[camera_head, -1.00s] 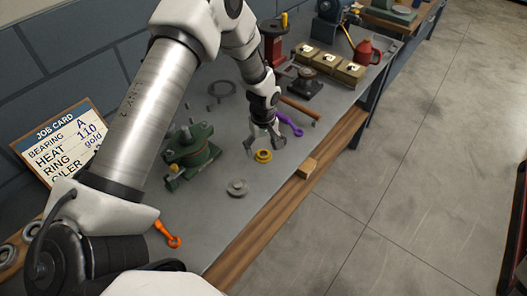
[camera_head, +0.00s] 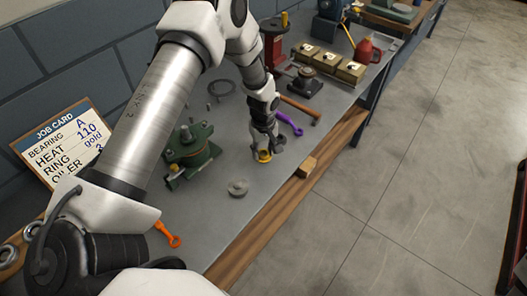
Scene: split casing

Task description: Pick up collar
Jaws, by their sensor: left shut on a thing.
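The collar (camera_head: 264,157) is a small gold ring on the grey bench, near its front edge. My left gripper (camera_head: 267,150) has come down over it from above and is shut on it. The fingers hide the upper part of the collar. The collar appears to be at bench height; I cannot tell whether it touches the top. My right gripper is not in view.
A grey flanged disc (camera_head: 238,188) and a green fixture (camera_head: 190,152) stand to the left. An orange tool (camera_head: 168,234) is nearer me.

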